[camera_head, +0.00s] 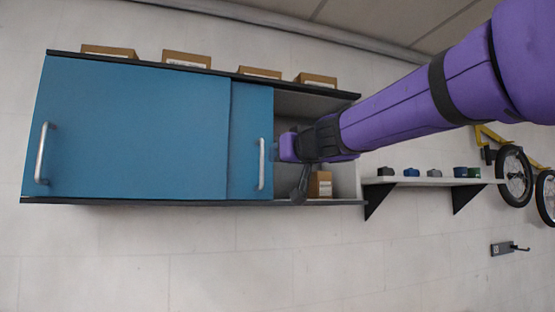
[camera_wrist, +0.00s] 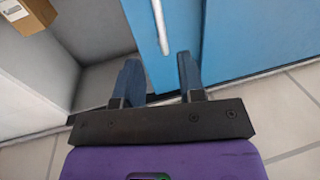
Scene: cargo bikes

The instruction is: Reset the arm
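My purple arm reaches from the upper right of the head view to the blue wall cabinet (camera_head: 140,125). My gripper (camera_head: 276,149) is at the open right part of the cabinet, beside the edge of the narrower sliding door (camera_head: 251,125). In the wrist view my gripper (camera_wrist: 160,75) has its two dark fingers apart, with nothing seen between them. The silver door handle (camera_wrist: 161,28) shows just beyond the fingertips; I cannot tell whether they touch it. The handle (camera_head: 262,164) also shows in the head view, just left of the gripper.
A cardboard box (camera_head: 320,184) stands inside the open cabinet part. Several boxes (camera_head: 187,59) sit on top of the cabinet. A white shelf (camera_head: 435,181) with small items is to the right, then bike wheels (camera_head: 515,175).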

